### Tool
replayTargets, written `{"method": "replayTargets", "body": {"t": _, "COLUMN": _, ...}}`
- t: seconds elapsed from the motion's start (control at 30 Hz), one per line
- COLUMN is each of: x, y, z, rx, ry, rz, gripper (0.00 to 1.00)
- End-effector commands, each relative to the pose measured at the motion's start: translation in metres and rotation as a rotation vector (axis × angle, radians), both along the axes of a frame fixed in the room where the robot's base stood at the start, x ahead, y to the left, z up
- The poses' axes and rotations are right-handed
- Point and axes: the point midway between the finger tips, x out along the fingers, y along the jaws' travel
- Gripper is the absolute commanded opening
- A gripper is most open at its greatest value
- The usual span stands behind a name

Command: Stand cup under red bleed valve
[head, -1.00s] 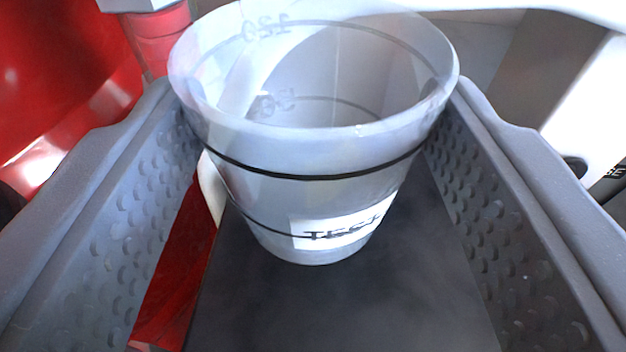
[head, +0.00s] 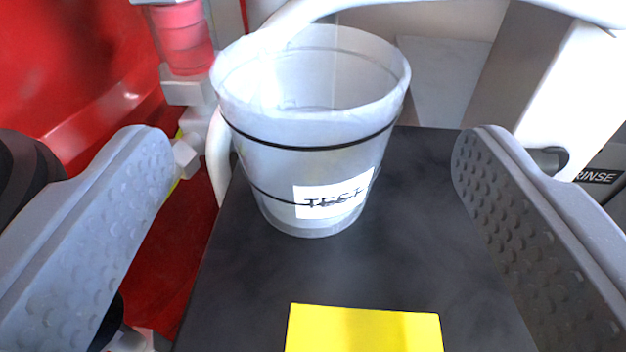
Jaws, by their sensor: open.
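The cup (head: 320,165) is translucent, with black ring lines and a white TEST label. It stands upright on a dark flat surface (head: 430,260), ahead of my gripper. My gripper (head: 315,140) is open and empty, its grey dimpled fingers wide apart to the left and right of the view. Clear gaps show between both fingers and the cup. A red translucent cylinder (head: 182,38) hangs at the upper left, left of the cup. I cannot tell whether it belongs to the red bleed valve.
A yellow square (head: 363,330) lies on the dark surface in front of the cup. A glossy red body (head: 60,60) fills the left side. A white curved pipe (head: 430,8) crosses above and behind the cup. A panel marked RINSE (head: 598,177) is at the right.

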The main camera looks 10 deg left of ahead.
Motion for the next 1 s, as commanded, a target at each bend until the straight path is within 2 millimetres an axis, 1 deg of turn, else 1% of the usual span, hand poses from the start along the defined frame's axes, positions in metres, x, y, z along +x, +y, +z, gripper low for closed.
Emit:
{"method": "replayTargets", "body": {"t": 0.03, "x": -0.011, "y": -0.002, "z": 0.002, "rx": 0.001, "ry": 0.004, "rz": -0.002, "gripper": 0.76}}
{"method": "replayTargets", "body": {"t": 0.2, "x": -0.043, "y": -0.007, "z": 0.007, "rx": 0.001, "ry": 0.004, "rz": -0.002, "gripper": 0.76}}
{"method": "replayTargets", "body": {"t": 0.3, "x": -0.059, "y": -0.009, "z": 0.009, "rx": 0.0, "ry": 0.005, "rz": -0.003, "gripper": 0.76}}
{"method": "replayTargets", "body": {"t": 0.5, "x": -0.08, "y": -0.01, "z": 0.013, "rx": 0.0, "ry": 0.002, "rz": 0.0, "gripper": 0.76}}
{"method": "replayTargets", "body": {"t": 0.7, "x": -0.087, "y": -0.011, "z": 0.013, "rx": 0.001, "ry": 0.002, "rz": 0.0, "gripper": 0.76}}
{"method": "replayTargets", "body": {"t": 1.0, "x": -0.086, "y": -0.011, "z": 0.013, "rx": 0.0, "ry": 0.002, "rz": 0.0, "gripper": 0.76}}
